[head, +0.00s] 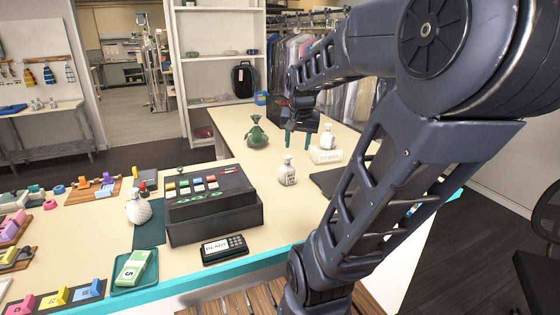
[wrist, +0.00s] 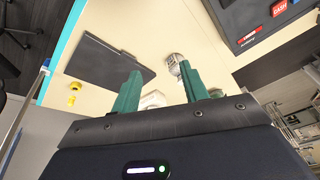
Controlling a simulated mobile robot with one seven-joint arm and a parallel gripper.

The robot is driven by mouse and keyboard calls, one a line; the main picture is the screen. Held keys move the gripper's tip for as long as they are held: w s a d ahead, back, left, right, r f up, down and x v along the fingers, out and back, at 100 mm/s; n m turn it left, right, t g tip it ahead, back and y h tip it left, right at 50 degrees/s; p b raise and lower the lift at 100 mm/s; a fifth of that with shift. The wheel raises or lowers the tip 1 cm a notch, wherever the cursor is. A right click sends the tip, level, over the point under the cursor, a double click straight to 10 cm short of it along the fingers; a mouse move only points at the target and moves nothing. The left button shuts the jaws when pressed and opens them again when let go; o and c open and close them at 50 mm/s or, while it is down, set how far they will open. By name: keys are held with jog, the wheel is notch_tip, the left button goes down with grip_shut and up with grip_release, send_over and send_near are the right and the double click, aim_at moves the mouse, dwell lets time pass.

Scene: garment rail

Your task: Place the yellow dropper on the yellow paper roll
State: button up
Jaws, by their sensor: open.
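Two small yellow things lie close together on the pale counter at the left of the wrist view. The upper yellow thing (wrist: 75,86) is larger and rounded, and the lower yellow thing (wrist: 71,100) is smaller. They are too small to tell which is the dropper and which the paper roll, or whether they touch. In the head view I cannot make them out; my arm covers that part of the counter. My gripper (head: 298,140) is above the counter, its green fingers apart. In the wrist view my gripper (wrist: 160,72) shows nothing held, and the yellow things are left of it.
White bottles (head: 287,171) (head: 327,137) and a green vase (head: 257,134) stand near my gripper. A black cash register (head: 213,205) and card terminal (head: 224,249) are nearer. The counter's teal edge (wrist: 66,30) runs at left.

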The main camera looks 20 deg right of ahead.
jog(key=s+a+f+n+t+y, duration=0.1)
jog(key=s+a+n, duration=0.5)
jog(key=s+a, duration=0.2)
jog(key=shift+a, duration=0.65)
jog(key=shift+f, duration=0.1)
dwell(0.4)
